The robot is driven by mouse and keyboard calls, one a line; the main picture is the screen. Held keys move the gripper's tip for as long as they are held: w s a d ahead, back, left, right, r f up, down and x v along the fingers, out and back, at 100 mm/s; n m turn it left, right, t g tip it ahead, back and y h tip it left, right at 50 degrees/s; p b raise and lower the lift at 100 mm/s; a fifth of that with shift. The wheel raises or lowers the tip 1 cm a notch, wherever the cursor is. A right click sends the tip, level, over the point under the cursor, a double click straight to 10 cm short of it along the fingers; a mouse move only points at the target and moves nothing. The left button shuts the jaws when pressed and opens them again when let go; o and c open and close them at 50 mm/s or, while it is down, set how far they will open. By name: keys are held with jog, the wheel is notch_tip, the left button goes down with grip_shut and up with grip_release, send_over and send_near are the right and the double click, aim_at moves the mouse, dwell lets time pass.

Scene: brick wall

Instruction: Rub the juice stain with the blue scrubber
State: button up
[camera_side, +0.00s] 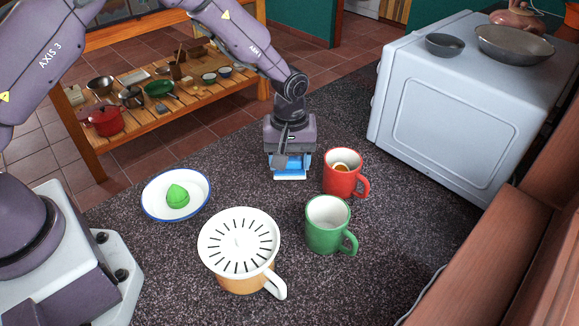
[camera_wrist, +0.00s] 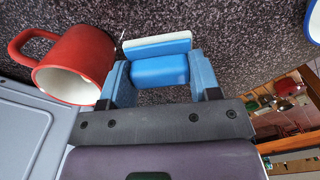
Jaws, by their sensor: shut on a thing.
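My gripper (camera_side: 290,160) is shut on the blue scrubber (camera_side: 290,174), low over the dark speckled countertop (camera_side: 260,270). The scrubber shows a blue grip and a pale layer with a blue edge. In the wrist view the scrubber (camera_wrist: 158,68) sits between the two blue fingers of my gripper (camera_wrist: 160,82). I cannot tell whether its pad touches the counter. I cannot make out a juice stain in either view; it may be hidden under the scrubber or lost in the speckles.
A red mug (camera_side: 340,180) stands close right of my gripper, with a green mug (camera_side: 325,225) in front. A juicer with a white slotted top (camera_side: 240,242) stands front left. A white plate (camera_side: 153,203) holds a green piece (camera_side: 177,196). A white stove (camera_side: 450,110) bounds the right.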

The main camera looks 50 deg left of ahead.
jog(key=shift+r, duration=1)
